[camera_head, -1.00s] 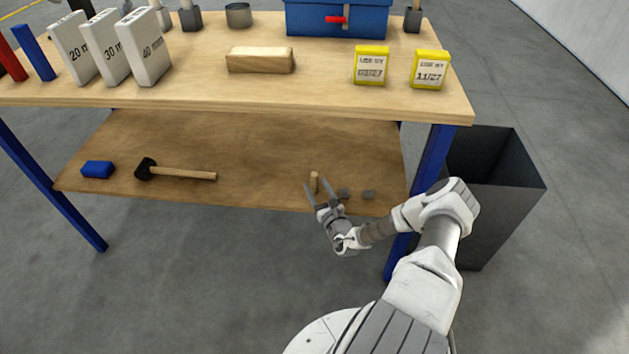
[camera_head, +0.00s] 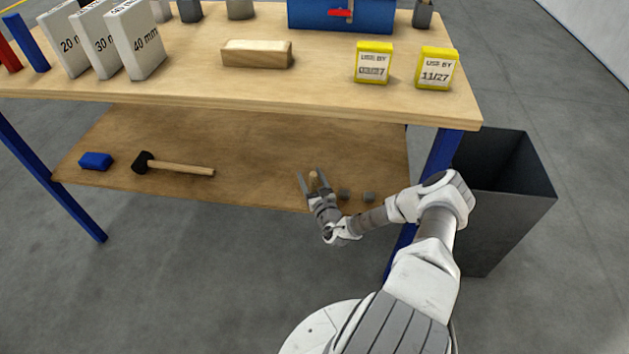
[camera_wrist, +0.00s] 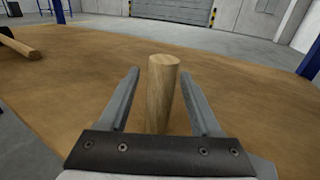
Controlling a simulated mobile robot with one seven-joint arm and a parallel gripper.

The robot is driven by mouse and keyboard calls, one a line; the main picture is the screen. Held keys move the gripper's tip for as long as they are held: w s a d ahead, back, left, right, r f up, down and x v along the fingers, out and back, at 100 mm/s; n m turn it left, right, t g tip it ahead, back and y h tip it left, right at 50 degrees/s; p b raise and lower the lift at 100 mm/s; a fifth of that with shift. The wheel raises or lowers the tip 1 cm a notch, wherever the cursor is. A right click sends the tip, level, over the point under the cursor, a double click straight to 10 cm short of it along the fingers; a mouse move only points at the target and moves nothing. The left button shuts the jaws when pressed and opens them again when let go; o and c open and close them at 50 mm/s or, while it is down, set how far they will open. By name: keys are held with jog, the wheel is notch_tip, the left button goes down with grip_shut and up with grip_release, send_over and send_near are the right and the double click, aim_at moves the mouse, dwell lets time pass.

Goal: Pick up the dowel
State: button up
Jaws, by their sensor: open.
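The dowel (camera_head: 313,180) is a short, light wooden cylinder standing upright on the lower shelf (camera_head: 250,160), near its front edge. In the wrist view the dowel (camera_wrist: 161,92) stands between the two fingers, with a visible space on each side. My gripper (camera_head: 310,174) is open and its fingers straddle the dowel. It also shows in the wrist view (camera_wrist: 160,80). The base of the dowel is hidden behind the gripper's body in the wrist view.
Two small grey pieces (camera_head: 357,196) lie right of my gripper on the shelf. A mallet (camera_head: 180,168) and a blue block (camera_head: 96,161) lie to the left. The tabletop (camera_head: 200,90) overhangs the shelf. A dark bin (camera_head: 510,220) stands at right.

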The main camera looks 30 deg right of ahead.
jog(key=shift+w, duration=0.2)
grip_shut()
dwell(0.3)
